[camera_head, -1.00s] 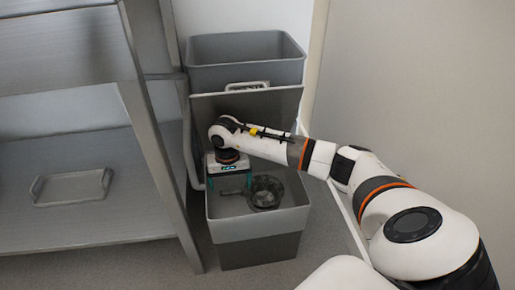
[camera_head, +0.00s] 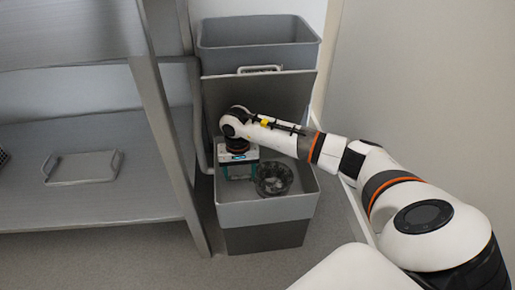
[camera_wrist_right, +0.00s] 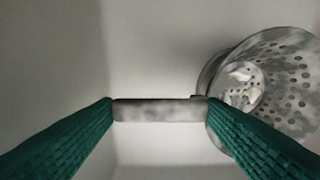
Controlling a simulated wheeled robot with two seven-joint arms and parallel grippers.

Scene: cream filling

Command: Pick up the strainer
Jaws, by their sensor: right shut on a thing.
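The strainer (camera_head: 275,181) is a dark, round, perforated bowl inside the open grey lower bin (camera_head: 268,213). In the right wrist view the strainer (camera_wrist_right: 290,75) is at the right, its holes showing, partly hidden by a finger. My right gripper (camera_head: 240,172) reaches down into the bin, just left of the bowl. In the wrist view its green fingers (camera_wrist_right: 160,110) are shut on a flat grey bar beside the bowl, which looks like the strainer's handle. Whether the bowl touches the bin floor I cannot tell. My left gripper is out of view.
A second grey bin (camera_head: 258,55) stands behind and above. The lower bin's walls enclose my right gripper closely. A metal shelf (camera_head: 100,205) with a small grey tray (camera_head: 82,168) stands at left. A plain wall or panel (camera_head: 425,90) stands at right.

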